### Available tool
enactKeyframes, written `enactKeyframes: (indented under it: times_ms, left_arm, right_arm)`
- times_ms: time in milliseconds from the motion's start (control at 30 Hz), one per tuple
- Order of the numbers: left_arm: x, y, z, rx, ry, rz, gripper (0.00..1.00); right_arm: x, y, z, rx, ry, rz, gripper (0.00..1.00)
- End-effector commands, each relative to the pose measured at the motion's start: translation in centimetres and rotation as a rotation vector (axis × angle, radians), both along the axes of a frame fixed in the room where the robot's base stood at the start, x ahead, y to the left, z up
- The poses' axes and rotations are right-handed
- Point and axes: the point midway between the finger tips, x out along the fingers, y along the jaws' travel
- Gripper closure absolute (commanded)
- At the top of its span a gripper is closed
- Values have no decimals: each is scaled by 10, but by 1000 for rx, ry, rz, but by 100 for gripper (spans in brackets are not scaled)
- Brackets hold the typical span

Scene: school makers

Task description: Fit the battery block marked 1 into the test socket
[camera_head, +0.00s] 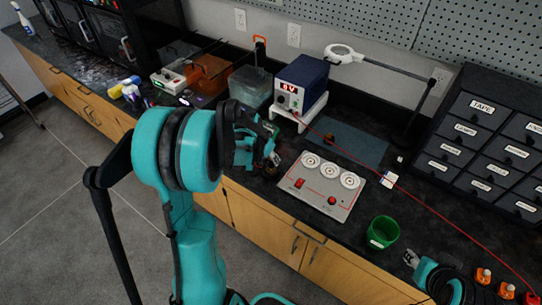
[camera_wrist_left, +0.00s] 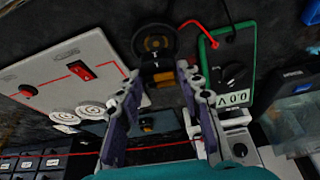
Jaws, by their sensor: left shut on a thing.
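My left gripper (camera_head: 268,163) is over the bench, just left of the white test panel (camera_head: 300,196). In the left wrist view its fingers (camera_wrist_left: 160,74) are shut on a dark round block (camera_wrist_left: 155,42) with an orange-yellow ring. Its number is too small to read, and it is mostly hidden in the head view. The panel, also in the left wrist view (camera_wrist_left: 55,62), has three white round fittings (camera_head: 330,170) and red switches. Which fitting is the test socket is not clear. My right gripper (camera_head: 411,258) is at the lower right; its jaw state is unclear.
A green-edged meter (camera_wrist_left: 225,60) with a red lead is near the left gripper. A blue power supply (camera_head: 302,80) stands behind. A green cup (camera_head: 383,232) is right of the panel. Several small orange items (camera_head: 483,275) are at lower right. Labelled drawers (camera_head: 490,140) stand at right.

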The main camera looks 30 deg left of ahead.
Motion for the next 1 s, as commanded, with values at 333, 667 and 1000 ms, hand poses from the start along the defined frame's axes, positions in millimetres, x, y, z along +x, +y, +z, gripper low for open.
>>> enactKeyframes:
  times_ms: [333, 667, 1000]
  left_arm:
    - [0, 0, -26, 0, 0, 0, 94]
    - [0, 0, -25, 0, 0, 0, 94]
    - [0, 0, -26, 0, 0, 0, 94]
  right_arm:
    - [0, 0, -20, 0, 0, 0, 60]
    - [0, 0, -19, 0, 0, 0, 60]
    - [0, 0, -21, 0, 0, 0, 60]
